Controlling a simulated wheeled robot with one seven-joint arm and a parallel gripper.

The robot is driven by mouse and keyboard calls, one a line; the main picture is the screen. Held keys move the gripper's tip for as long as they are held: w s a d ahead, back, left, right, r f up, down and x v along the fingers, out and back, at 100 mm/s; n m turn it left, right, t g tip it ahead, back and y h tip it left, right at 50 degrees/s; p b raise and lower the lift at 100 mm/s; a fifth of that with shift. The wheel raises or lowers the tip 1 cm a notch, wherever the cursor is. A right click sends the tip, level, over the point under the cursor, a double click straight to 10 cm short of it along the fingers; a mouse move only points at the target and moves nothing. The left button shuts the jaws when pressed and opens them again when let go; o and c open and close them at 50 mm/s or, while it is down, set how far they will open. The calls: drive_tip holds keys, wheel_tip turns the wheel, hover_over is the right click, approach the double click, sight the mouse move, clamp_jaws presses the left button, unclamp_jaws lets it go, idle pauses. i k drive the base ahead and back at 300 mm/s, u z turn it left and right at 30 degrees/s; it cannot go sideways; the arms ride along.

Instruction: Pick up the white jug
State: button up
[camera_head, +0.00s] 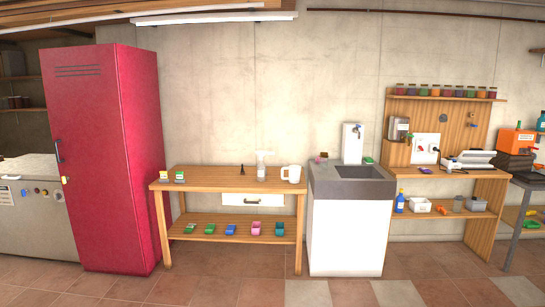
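A white jug (293,173) stands upright on the right end of the top of a wooden workbench (215,184). Its handle is on the left side. My gripper does not show in the head view, so I cannot see whether it is open or shut.
A spray bottle (261,166) and a small dark cone-shaped item (242,169) stand left of the jug. A sink cabinet (345,235) adjoins the bench at right. A red locker (105,160) stands at left. The tiled floor (225,290) in front is clear.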

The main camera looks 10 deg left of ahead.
sight(294, 170)
drive_tip(key=u, duration=0.45)
drive_tip(key=i, duration=1.9)
drive_tip(key=u, duration=0.45)
drive_tip(key=i, duration=1.7)
drive_tip(key=z, duration=0.4)
drive_tip(key=i, duration=1.65)
drive_tip(key=z, duration=0.35)
